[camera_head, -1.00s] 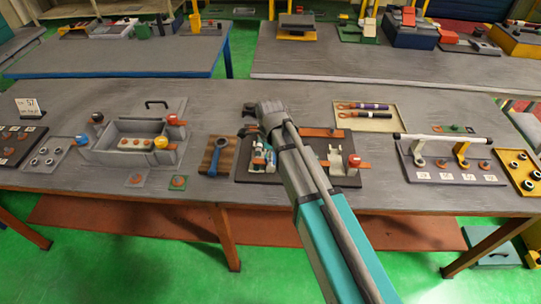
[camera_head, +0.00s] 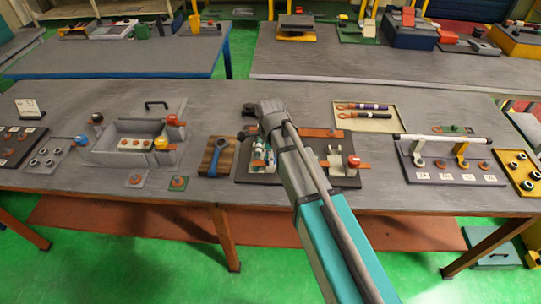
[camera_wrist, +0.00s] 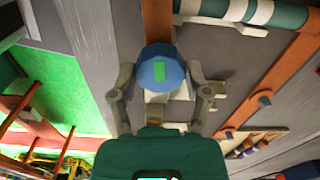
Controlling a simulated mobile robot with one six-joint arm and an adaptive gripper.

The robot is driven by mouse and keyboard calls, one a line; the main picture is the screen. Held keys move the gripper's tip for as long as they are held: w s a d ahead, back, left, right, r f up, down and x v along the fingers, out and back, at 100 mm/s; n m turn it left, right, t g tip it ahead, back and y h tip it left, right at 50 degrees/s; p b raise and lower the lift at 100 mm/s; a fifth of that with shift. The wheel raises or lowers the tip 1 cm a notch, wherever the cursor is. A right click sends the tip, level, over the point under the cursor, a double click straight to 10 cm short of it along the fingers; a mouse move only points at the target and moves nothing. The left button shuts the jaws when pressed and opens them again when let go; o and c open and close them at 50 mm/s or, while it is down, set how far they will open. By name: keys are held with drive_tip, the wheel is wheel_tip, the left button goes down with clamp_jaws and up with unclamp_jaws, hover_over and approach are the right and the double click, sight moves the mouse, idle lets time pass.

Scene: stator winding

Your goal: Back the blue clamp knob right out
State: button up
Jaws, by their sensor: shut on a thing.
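The blue clamp knob (camera_wrist: 158,72), with a green rectangle on its face, is in the middle of the wrist view. My gripper (camera_wrist: 160,82) has one grey finger on each side of it and is shut on it. A pale block shows under the knob, beside an orange bar (camera_wrist: 157,22). In the head view my gripper (camera_head: 248,122) is over the back left of a dark fixture plate (camera_head: 245,178). The held knob cannot be made out there.
A green-and-white striped piece (camera_wrist: 245,12) lies close to the knob. A wooden block with a blue-handled tool (camera_head: 217,157) is left of the fixture. A red knob (camera_head: 354,161) stands at its right. A tray with two cables (camera_head: 366,117) lies behind.

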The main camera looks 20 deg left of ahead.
drive_tip(key=n, duration=0.5)
drive_tip(key=shift+s, duration=0.1)
drive_tip(key=n, duration=0.4)
drive_tip(key=shift+n, duration=0.3)
drive_tip(key=n, duration=0.4)
drive_tip(key=shift+n, duration=0.3)
drive_tip(key=n, duration=1.2)
drive_tip(key=shift+n, duration=0.3)
drive_tip(key=n, duration=0.3)
drive_tip(key=shift+n, duration=2.1)
